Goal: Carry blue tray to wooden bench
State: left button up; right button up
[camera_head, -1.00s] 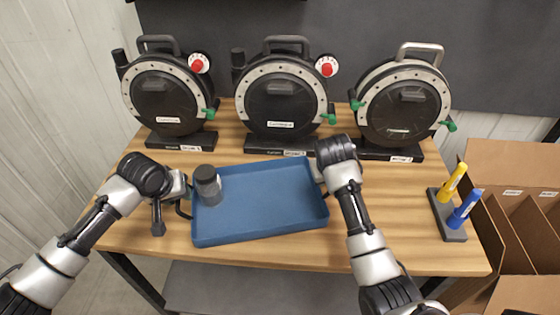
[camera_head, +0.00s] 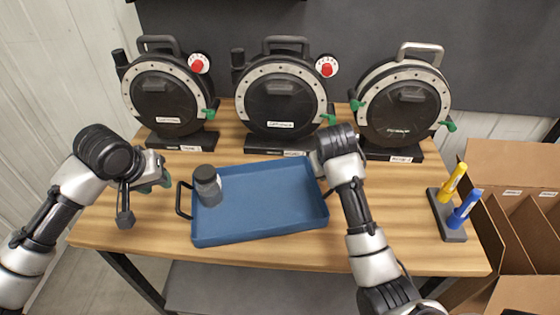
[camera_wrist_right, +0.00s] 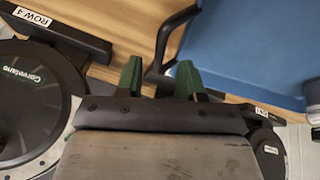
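The blue tray (camera_head: 262,205) lies flat on the wooden bench top (camera_head: 390,235). A grey jar with a black lid (camera_head: 208,187) stands inside it at the left end. The tray's black left handle (camera_head: 181,200) is free. My left gripper (camera_head: 160,183) is open and empty, left of that handle and apart from it. My right gripper is at the tray's right end, mostly hidden by its wrist in the head view. In the right wrist view its green fingertips (camera_wrist_right: 158,78) are apart, with the tray's black handle (camera_wrist_right: 163,45) at the gap between them.
Three round black seed meters (camera_head: 168,97) (camera_head: 282,97) (camera_head: 403,105) stand on bases along the back of the bench. A holder (camera_head: 446,215) with a yellow and a blue marker sits at the right. Cardboard boxes (camera_head: 515,200) stand right of the bench. The front left of the bench is clear.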

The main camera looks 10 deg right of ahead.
jog(key=v, duration=0.7)
